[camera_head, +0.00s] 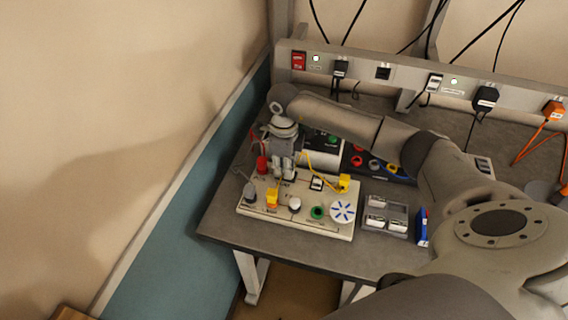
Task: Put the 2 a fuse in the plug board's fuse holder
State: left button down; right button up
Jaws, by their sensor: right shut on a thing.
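The plug board (325,225) is a cream panel lying on the grey table, with several coloured parts on it. My right gripper (282,177) points down over the back left part of the board. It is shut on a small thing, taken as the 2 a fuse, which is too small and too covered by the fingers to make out. The fuse holder cannot be told apart at this size; the fingers may hide it. I cannot tell whether the fingertips touch the board. My left gripper is not in view.
A grey tray (399,211) with white-labelled compartments stands right of the board, beside a blue box (422,227). A red knob (262,165) and a yellow part (344,183) rise from the board. A socket rail (405,74) with plugs and cables runs behind. My right arm covers the table's right side.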

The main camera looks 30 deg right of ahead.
jog(key=shift+f, duration=0.15)
jog(key=o, duration=0.9)
jog(key=shift+c, duration=0.2)
jog(key=shift+r, duration=0.35)
notch_tip(320, 180, up, 12)
jog(key=b, duration=0.4)
jog(key=shift+f, duration=0.15)
